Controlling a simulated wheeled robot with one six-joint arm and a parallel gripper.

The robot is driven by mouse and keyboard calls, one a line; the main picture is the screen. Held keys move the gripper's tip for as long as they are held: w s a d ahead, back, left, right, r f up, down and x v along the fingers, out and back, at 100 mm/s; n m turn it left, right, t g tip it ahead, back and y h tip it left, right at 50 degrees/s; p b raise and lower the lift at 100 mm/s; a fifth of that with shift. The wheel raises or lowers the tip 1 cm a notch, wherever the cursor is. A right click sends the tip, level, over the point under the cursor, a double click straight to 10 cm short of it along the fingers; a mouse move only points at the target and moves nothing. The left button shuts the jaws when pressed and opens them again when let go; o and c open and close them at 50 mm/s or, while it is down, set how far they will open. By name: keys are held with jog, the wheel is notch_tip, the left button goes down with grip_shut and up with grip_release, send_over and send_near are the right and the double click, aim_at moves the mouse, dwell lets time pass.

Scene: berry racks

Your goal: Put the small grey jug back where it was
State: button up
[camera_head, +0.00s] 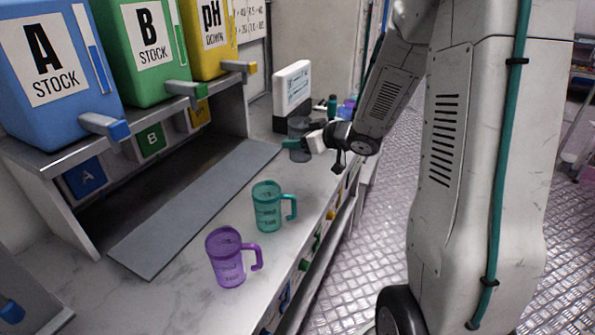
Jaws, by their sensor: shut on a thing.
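The small grey jug (298,128) is a dark translucent cup at the far part of the counter, in front of the white display unit. My gripper (316,143) reaches in from the right and is shut on the jug, on its right side. The distance and the gripper's own wrist hide the exact grip and the jug's handle. I cannot tell whether the jug's base touches the counter. A teal jug (267,207) and a purple jug (226,262) stand upright nearer on the counter, handles to the right.
Blue A (95,60), green B and yellow pH containers with taps stand on a shelf (75,150) at left. A grey mat (190,215) lies below it. A white display unit (291,88) and small bottles (332,105) stand at the back. The counter's front edge is at right.

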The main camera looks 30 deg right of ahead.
notch_tip(320, 180, down, 8)
jog(key=shift+f, duration=0.15)
dwell(0.4)
jog(key=shift+f, duration=0.15)
jog(key=o, duration=1.1)
jog(key=shift+c, duration=0.2)
